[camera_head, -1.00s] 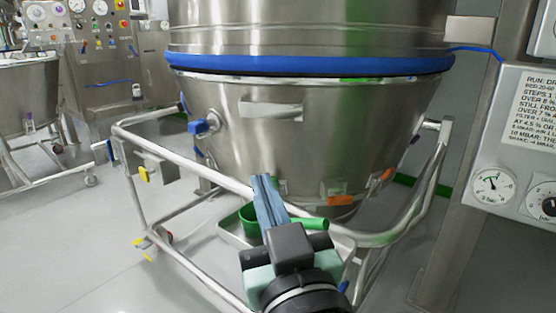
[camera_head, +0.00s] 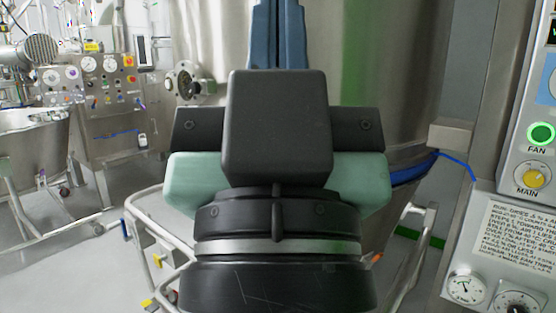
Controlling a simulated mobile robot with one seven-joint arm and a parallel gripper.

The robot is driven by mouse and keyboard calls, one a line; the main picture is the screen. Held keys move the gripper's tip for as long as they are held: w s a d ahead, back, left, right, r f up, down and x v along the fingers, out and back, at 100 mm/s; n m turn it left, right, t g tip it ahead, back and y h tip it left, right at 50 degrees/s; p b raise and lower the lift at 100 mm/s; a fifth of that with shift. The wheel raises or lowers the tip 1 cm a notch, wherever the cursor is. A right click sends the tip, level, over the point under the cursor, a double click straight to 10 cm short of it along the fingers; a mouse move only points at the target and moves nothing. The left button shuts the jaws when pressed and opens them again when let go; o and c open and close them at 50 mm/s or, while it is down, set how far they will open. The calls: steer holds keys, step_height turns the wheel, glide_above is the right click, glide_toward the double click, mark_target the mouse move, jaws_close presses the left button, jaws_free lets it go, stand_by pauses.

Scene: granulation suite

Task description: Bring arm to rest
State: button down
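My gripper (camera_head: 278,35) is raised close in front of the camera and points upward. Its black and pale green body fills the middle of the view. Its two blue fingers run up to the top edge, side by side with a thin dark line between them. The fingertips are out of frame, so I cannot tell whether it is open or shut.
A control panel (camera_head: 508,240) with a green FAN light, a MAIN knob and gauges stands close at the right. A tubular trolley frame (camera_head: 130,215) shows at the lower left. A steel gauge cabinet (camera_head: 100,90) stands at the back left. Grey floor is open at the left.

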step_height(320, 180, up, 19)
steer(key=p, duration=1.6)
steer(key=shift+f, duration=0.15)
